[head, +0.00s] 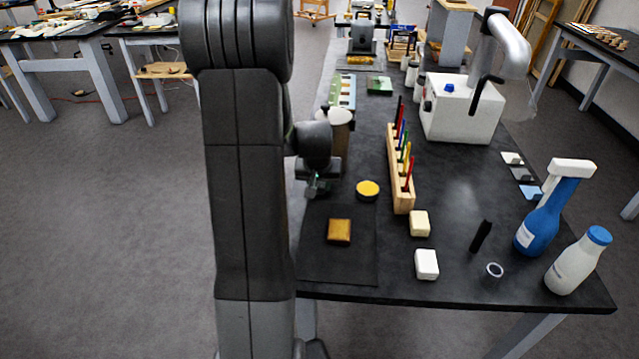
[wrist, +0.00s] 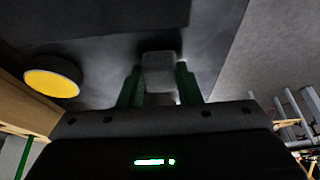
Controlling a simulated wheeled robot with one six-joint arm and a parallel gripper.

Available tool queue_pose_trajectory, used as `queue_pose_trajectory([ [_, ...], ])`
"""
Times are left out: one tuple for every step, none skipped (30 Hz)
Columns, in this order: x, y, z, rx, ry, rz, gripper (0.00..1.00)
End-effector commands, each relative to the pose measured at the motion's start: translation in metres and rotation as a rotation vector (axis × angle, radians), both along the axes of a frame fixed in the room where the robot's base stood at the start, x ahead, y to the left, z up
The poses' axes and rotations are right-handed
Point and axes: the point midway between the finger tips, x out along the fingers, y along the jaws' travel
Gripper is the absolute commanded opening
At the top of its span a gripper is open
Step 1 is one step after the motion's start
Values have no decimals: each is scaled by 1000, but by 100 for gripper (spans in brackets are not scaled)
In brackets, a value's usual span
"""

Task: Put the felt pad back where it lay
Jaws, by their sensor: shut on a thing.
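My gripper (head: 317,187) is over the left edge of the black table, by the far left part of the dark mat (head: 350,268). In the wrist view its green fingers (wrist: 159,88) are shut on a small grey block-like piece, which I take to be the felt pad (wrist: 162,68). The pad is held between the fingertips, with dark surface behind it. In the head view the pad cannot be made out clearly at the gripper.
A round yellow-topped pot (head: 367,190) stands right of my gripper. A gold-brown block (head: 339,231) lies on the mat. A wooden rack (head: 394,170) of coloured tools, two pale blocks (head: 426,264), a blue bottle (head: 540,228) and a white machine (head: 461,110) are further right.

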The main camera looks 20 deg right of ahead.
Motion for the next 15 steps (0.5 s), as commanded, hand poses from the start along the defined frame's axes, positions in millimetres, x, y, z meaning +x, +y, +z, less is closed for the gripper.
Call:
queue_pose_trajectory([
  [0, 0, -3, 0, 0, 0, 12],
  [0, 0, -4, 0, 0, 0, 12],
  [0, 0, -2, 0, 0, 0, 38],
  [0, 0, -2, 0, 0, 0, 44],
  [0, 0, -2, 0, 0, 0, 50],
  [0, 0, -2, 0, 0, 0, 52],
  [0, 0, -2, 0, 0, 0, 52],
  [0, 0, -2, 0, 1, 0, 52],
  [0, 0, -2, 0, 1, 0, 52],
  [0, 0, -2, 0, 1, 0, 52],
  [0, 0, -2, 0, 1, 0, 52],
  [0, 0, -2, 0, 1, 0, 52],
  [0, 0, -2, 0, 1, 0, 52],
  [0, 0, -1, 0, 1, 0, 52],
  [0, 0, 0, 0, 0, 0, 52],
])
